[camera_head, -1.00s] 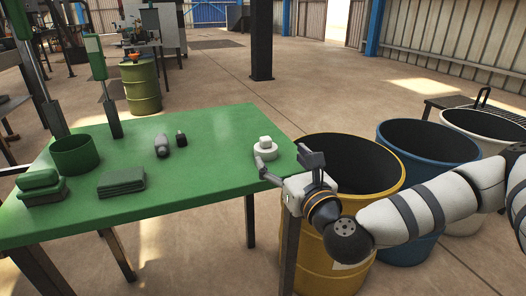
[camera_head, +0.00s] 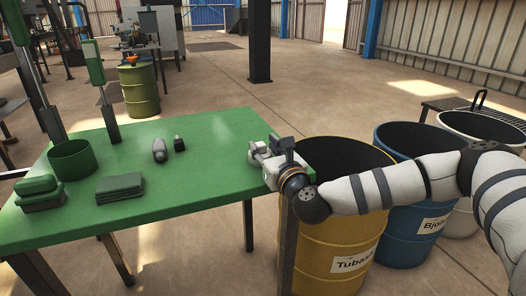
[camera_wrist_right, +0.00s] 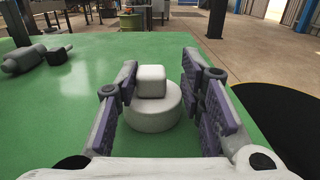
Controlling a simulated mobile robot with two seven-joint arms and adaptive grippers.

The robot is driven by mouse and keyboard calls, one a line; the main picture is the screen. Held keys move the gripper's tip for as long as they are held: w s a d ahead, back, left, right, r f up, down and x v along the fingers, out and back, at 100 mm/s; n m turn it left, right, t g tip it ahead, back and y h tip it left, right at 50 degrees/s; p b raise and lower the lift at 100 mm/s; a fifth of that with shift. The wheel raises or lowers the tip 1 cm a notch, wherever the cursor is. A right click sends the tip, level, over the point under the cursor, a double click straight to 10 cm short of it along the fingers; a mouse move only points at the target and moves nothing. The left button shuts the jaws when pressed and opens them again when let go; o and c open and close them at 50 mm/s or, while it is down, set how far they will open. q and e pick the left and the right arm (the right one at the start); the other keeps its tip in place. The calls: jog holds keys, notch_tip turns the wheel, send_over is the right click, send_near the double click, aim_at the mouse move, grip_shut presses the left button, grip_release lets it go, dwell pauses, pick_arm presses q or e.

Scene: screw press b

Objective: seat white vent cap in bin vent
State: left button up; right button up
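The white vent cap (camera_wrist_right: 153,104) stands upright on the green table near its right end, a round base with a smaller block on top. In the right wrist view it lies between the fingers of my right gripper (camera_wrist_right: 160,110), which are open on either side of it with a gap visible at the right. In the head view my right gripper (camera_head: 268,152) is low over the table's right end and hides most of the cap. My left gripper is not in view. I cannot make out the bin vent.
The green table (camera_head: 200,170) also holds a green round container (camera_head: 72,160), folded green cloths (camera_head: 120,188), a stacked green item (camera_head: 38,192) and two small dark parts (camera_head: 160,150). Yellow (camera_head: 335,235), blue (camera_head: 405,235) and white (camera_head: 470,215) bins stand to the right.

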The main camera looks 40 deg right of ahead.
jog(key=shift+c, duration=1.4)
